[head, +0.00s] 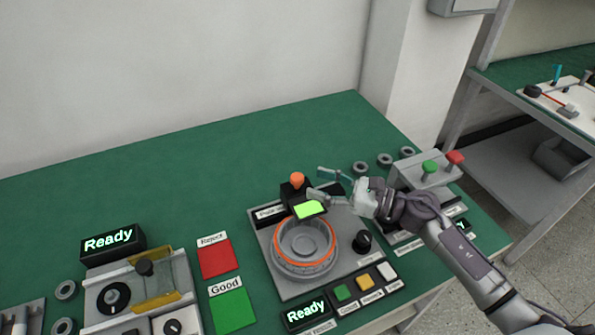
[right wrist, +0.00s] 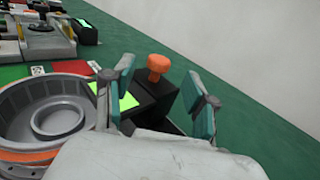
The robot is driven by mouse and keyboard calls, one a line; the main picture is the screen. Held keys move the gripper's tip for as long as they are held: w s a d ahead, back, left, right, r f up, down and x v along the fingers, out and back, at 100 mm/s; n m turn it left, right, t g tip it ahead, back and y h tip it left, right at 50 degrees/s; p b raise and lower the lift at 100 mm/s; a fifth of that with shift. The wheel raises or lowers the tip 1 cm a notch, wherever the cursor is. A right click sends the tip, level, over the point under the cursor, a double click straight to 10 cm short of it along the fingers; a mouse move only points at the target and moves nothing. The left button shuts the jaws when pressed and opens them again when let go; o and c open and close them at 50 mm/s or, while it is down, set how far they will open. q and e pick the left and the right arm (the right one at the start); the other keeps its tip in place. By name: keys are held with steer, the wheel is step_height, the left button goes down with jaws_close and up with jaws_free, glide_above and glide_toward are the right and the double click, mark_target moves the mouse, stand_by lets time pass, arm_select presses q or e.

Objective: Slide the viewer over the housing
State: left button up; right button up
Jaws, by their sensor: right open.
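The housing (head: 303,247) is a round grey part with an orange band, seated in the grey fixture (head: 262,240). It also shows at the left of the right wrist view (right wrist: 60,112). The viewer appears to be the black block with an orange knob (head: 297,180) and a lit yellow-green screen (head: 310,209), at the housing's far edge. The knob also shows in the right wrist view (right wrist: 158,66). My right gripper (head: 322,184) is open just right of the viewer. In the right wrist view its teal fingers (right wrist: 160,98) stand apart, with the knob seen between and beyond them. My left gripper is not in view.
A knob (head: 363,241) and coloured buttons (head: 364,283) line the fixture's right and front. Red (head: 217,258) and green (head: 233,308) pads lie left of it. Another station (head: 140,288) stands at far left, a button box (head: 428,172) behind my right arm. The back-left green table is clear.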

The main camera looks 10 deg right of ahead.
mark_target(303, 179)
steer(key=p+x, duration=0.1)
steer(key=x, duration=0.5)
jaws_close()
stand_by(0.3)
